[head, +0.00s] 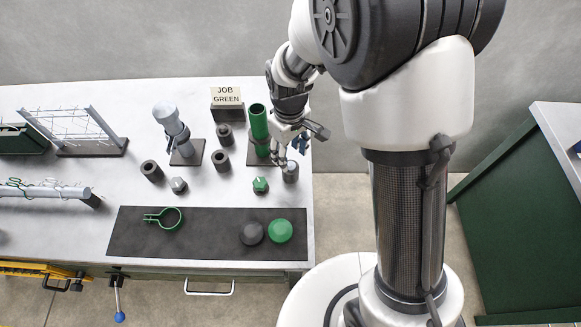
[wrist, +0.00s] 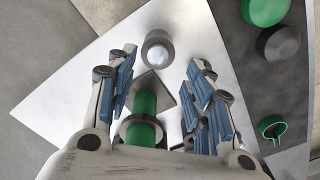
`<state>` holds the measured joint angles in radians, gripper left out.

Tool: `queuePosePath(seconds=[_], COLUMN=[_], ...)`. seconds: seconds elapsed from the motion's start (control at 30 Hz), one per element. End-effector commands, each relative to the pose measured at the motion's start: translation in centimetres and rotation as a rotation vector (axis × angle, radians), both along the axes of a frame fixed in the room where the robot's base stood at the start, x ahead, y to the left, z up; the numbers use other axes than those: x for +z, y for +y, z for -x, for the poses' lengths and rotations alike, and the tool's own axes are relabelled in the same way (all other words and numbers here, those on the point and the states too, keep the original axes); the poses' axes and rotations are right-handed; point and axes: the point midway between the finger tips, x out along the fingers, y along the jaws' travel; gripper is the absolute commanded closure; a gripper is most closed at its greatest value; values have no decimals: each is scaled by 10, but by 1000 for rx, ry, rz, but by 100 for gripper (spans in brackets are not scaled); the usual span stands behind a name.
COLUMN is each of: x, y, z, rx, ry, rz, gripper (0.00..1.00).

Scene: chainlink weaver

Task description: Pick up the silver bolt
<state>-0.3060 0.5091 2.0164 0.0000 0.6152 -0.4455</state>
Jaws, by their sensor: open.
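A silver piece with a faceted head, which looks like the silver bolt (head: 179,185), stands on the white bench left of the green bolt (head: 260,185). I do not see it in the wrist view. My gripper (head: 289,155) is open and empty, pointing down near the bench's right end, well to the right of that bolt. A short grey cylinder with a pale, rounded top (head: 290,173) stands just below my fingers. In the wrist view this cylinder (wrist: 158,51) shows between and slightly beyond the fingertips, with no contact visible.
An upright green tube (head: 258,122) on a dark plate stands close to my gripper. Dark sleeves (head: 221,161) and a grey post (head: 175,130) stand to the left. A black mat (head: 205,240) in front holds a green clamp (head: 166,218) and two domed caps.

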Motion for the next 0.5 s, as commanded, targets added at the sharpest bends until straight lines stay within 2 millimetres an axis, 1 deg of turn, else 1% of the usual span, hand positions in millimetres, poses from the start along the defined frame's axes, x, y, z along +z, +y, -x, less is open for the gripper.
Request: queuePosePath(seconds=[0.3, 0.4, 0.5], x=[-45, -50, -49], y=[-2, -2, -2], z=[-2, -2, -3], rx=[0, 0, 0], ry=[3, 1, 0], rz=[1, 0, 0], gripper=[52, 52, 52])
